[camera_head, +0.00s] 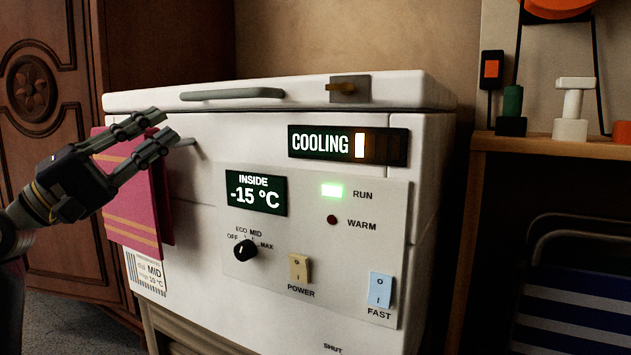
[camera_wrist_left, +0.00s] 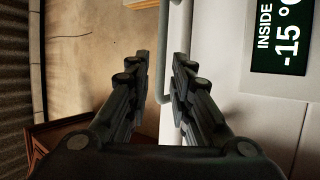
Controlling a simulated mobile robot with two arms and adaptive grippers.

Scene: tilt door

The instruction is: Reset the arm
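My left gripper (camera_head: 167,127) reaches in from the left in front of the white chest freezer (camera_head: 215,140). Its two fingers are apart, with nothing between them. In the head view they overlap the pink towel (camera_head: 130,222) on the freezer's left front. The left wrist view shows the same gripper (camera_wrist_left: 161,70) open, its right finger over the freezer's white front (camera_wrist_left: 275,115). The freezer lid (camera_head: 320,93) is down. My right gripper is not in view.
The freezer panel has a COOLING display (camera_head: 320,142), an INSIDE -15 °C display (camera_head: 257,193), a dial (camera_head: 245,250) and two switches. A wooden cabinet (camera_head: 90,50) stands left. A wooden shelf (camera_head: 545,145) with small objects stands right, above a blue-and-white striped item (camera_head: 575,310).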

